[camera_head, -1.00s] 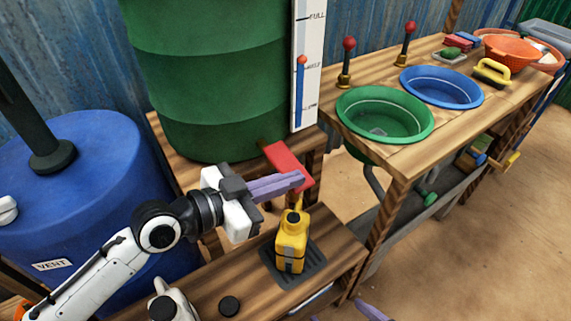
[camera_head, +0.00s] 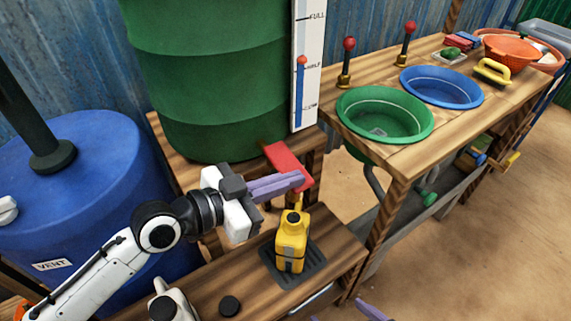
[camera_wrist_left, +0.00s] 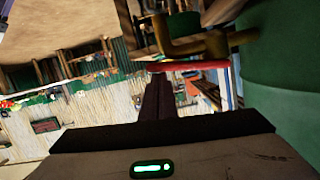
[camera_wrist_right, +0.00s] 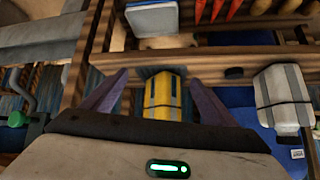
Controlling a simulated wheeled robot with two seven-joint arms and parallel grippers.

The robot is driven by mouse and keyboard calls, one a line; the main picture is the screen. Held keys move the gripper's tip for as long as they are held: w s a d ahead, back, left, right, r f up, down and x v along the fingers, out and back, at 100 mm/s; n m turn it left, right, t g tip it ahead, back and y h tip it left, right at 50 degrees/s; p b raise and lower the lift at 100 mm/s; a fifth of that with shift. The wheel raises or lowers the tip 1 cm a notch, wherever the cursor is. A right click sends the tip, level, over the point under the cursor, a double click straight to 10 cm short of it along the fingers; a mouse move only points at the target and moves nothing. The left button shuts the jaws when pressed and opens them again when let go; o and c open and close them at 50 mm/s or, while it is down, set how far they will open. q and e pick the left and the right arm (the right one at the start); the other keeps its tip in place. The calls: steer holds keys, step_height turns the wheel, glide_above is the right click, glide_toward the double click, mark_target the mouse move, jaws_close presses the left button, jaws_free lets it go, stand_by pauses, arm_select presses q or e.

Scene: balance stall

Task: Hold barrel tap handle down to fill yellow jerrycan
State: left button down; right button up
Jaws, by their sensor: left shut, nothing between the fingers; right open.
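The green barrel (camera_head: 210,80) stands on a wooden stand, with its red tap handle (camera_head: 283,158) sticking out low at the front. My left gripper (camera_head: 301,182) is shut and empty, its purple fingertips at the handle's outer end. In the left wrist view the red handle (camera_wrist_left: 190,66) lies just past the closed fingers, beside the brass tap (camera_wrist_left: 185,45); I cannot tell if they touch. The yellow jerrycan (camera_head: 291,245) stands upright on a dark drip tray (camera_head: 315,268) below. My right gripper (camera_wrist_right: 158,92) is open; the jerrycan (camera_wrist_right: 162,92) shows beyond its fingers, apart from them.
A gauge board (camera_head: 308,65) on the barrel has its red marker near HALF. A black cap (camera_head: 230,305) and a white container (camera_head: 172,303) are on the lower bench. A blue barrel (camera_head: 90,190) stands left. A table with green (camera_head: 350,115) and blue basins is right.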

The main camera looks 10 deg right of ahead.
arm_select(q)
steer(key=shift+a+f, duration=0.1)
steer(key=shift+f, duration=0.3)
step_height(320, 180, up, 6)
steer(key=p, duration=0.5)
steer(key=s+f+b+v, duration=0.1)
steer(key=b+v, duration=0.1)
steer(key=v, duration=0.7)
arm_select(e)
steer(key=shift+s+d+r, duration=0.1)
steer(key=shift+s+r, duration=0.05)
steer(key=shift+r, duration=0.3)
steer(key=shift+s+d+r, duration=0.1)
steer(key=shift+r, duration=0.3)
arm_select(q)
steer(key=shift+s+a, duration=0.1)
steer(key=shift+s, duration=0.05)
arm_select(e)
steer(key=shift+d+f, duration=0.2)
steer(key=shift+f, duration=0.05)
